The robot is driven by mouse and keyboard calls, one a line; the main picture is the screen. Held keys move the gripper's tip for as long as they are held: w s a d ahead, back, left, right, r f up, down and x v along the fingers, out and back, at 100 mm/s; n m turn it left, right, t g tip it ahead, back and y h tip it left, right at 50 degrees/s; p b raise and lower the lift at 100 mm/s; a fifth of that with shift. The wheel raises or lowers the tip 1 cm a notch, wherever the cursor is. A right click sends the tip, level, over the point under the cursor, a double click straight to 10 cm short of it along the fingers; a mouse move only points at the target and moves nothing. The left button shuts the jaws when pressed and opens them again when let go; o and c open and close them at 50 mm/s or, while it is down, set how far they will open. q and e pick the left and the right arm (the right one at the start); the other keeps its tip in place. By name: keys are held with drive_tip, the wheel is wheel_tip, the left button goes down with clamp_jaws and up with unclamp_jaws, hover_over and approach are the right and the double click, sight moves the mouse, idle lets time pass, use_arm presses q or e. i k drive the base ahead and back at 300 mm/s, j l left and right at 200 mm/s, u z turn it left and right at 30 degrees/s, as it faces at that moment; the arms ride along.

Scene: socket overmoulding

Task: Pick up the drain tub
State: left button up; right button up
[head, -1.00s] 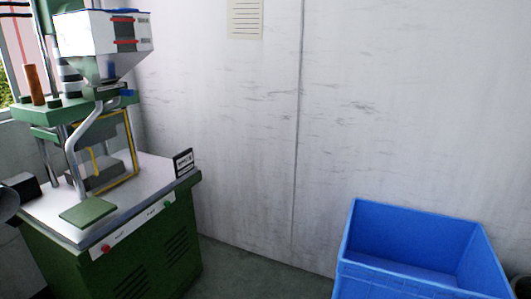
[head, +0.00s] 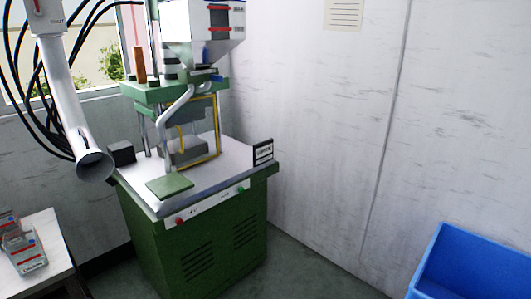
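A blue open-topped tub (head: 468,262) stands at the lower right of the head view, cut off by the right and bottom edges. Its far left corner, part of its rim and some of its inside wall show; I cannot tell whether it is the drain tub. No other tub is clearly in view. Neither of my grippers shows in the head view.
A green moulding machine (head: 205,235) with a hopper (head: 203,30) and a pale top stands left of centre. A white extraction pipe (head: 72,105) hangs at the left. A white table (head: 40,240) holds clear boxes (head: 24,253). Grey floor (head: 305,262) between machine and tub is clear.

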sight(24, 247)
drive_tip(key=u, duration=1.95)
